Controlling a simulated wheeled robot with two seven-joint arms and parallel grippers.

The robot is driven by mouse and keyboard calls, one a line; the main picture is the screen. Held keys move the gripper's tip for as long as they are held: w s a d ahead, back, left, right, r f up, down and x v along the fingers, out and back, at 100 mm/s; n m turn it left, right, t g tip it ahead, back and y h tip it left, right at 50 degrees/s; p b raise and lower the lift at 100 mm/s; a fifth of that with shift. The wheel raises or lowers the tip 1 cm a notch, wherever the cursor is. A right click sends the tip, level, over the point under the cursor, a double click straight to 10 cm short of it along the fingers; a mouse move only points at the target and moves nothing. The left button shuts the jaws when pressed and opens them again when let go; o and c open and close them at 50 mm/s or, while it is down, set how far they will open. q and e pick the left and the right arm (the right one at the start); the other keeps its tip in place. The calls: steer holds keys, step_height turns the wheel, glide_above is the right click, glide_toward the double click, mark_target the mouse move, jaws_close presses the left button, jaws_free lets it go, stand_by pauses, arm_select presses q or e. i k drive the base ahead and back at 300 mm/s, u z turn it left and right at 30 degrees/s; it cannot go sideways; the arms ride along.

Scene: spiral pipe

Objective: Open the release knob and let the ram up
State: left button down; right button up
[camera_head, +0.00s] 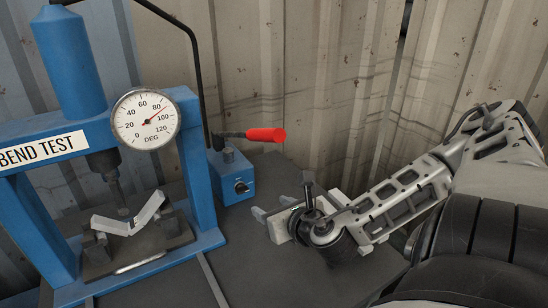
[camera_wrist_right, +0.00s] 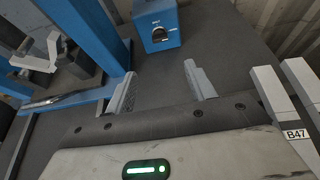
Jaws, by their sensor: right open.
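The release knob (camera_head: 241,187) is a dark round knob on the front of the blue pump box (camera_head: 228,168); it also shows in the right wrist view (camera_wrist_right: 159,34). The ram (camera_head: 108,166) of the blue press is lowered, its tip at the middle of a pale V-bent strip (camera_head: 148,212). I cannot tell if they touch. The round gauge (camera_head: 147,119) has its needle between 80 and 100. My right gripper (camera_head: 271,206) is open and empty, in front and right of the knob, apart from it. Its fingers (camera_wrist_right: 162,82) point toward the pump box. My left gripper is out of view.
A red-gripped pump lever (camera_head: 265,134) sticks out rightward above the box. A black hose runs up behind the press frame (camera_head: 200,180). Pale strips, one labelled B47 (camera_wrist_right: 297,133), lie right of my gripper in the wrist view. A corrugated wall (camera_head: 300,80) stands behind.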

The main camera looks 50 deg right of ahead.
mark_target(241, 188)
steer(key=k, duration=1)
